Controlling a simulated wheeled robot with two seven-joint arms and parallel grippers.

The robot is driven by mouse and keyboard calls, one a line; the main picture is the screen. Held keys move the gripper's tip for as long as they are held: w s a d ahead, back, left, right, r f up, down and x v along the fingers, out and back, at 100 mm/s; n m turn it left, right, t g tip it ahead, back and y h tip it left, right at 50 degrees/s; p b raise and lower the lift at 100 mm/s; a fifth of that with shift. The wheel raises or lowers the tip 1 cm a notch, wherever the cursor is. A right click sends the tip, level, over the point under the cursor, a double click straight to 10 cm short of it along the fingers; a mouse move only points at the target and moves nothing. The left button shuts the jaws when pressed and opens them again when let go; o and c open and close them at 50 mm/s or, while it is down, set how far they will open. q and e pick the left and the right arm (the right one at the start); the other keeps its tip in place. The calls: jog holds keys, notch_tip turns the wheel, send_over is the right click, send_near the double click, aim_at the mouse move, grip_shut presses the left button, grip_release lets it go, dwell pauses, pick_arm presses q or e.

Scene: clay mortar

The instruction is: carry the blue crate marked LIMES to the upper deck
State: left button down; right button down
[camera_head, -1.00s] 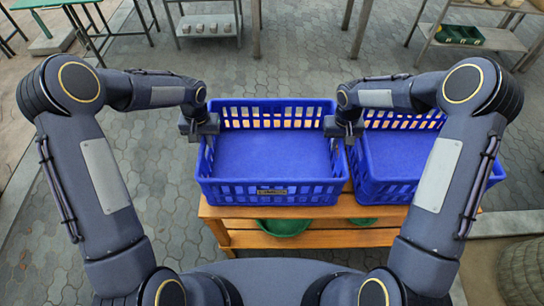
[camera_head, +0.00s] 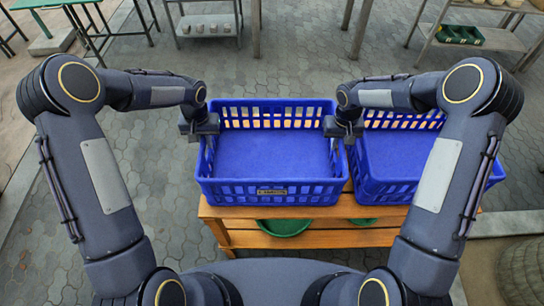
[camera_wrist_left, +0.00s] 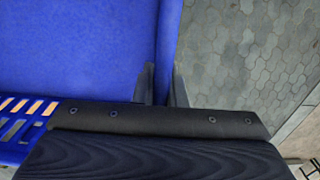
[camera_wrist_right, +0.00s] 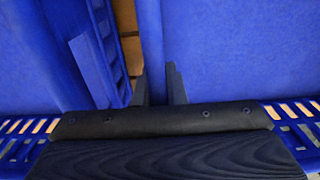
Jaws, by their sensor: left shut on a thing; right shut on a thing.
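A blue crate (camera_head: 272,186) with a small label on its near wall stands on the orange wooden stand; the label's letters are too small to read surely. It looks empty. My left gripper (camera_head: 206,130) is shut on its left side wall, and the left wrist view shows that wall (camera_wrist_left: 168,40) between the fingers (camera_wrist_left: 162,86). My right gripper (camera_head: 345,130) is shut on its right side wall, which also shows between the fingers (camera_wrist_right: 160,86) in the right wrist view. The crate sits level, and I cannot tell whether it touches the stand.
A second blue crate (camera_head: 410,184) stands close on the right, with a narrow gap between the two. The wooden stand (camera_head: 300,238) holds green bowls (camera_head: 284,227) on its lower level. Metal shelving (camera_head: 470,40) and a green-topped table (camera_head: 50,4) stand further back. Paved floor lies open between.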

pick_arm(q)
jog(key=shift+w+r, duration=0.1)
jog(key=shift+r, duration=0.05)
pick_arm(e)
jog(key=shift+w+r, duration=0.1)
